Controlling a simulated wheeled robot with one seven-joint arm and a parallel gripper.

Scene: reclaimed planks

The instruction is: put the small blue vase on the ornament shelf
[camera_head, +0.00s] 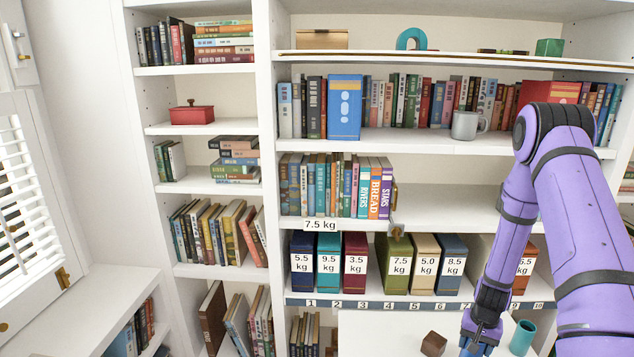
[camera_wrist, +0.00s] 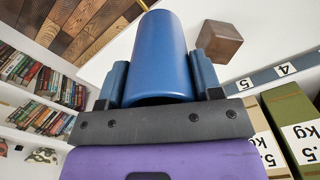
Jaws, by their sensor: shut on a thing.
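The small blue vase (camera_wrist: 160,55) fills the middle of the wrist view, between the two fingers of my gripper (camera_wrist: 160,88), which is shut on it. In the head view my gripper (camera_head: 478,340) is low at the right, over the white surface in front of the shelves; the vase is mostly hidden there. No shelf is labelled as the ornament shelf. The top shelf (camera_head: 450,59) carries a gold box (camera_head: 321,39), a teal arch (camera_head: 411,39) and a green block (camera_head: 549,47).
A brown cube (camera_head: 433,344) and a teal cup (camera_head: 522,337) stand near my gripper on the white surface (camera_head: 375,330). Weight-labelled binders (camera_head: 355,264) line a numbered shelf behind. A grey mug (camera_head: 467,125) stands before books. Bare shelf lies right of the middle books.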

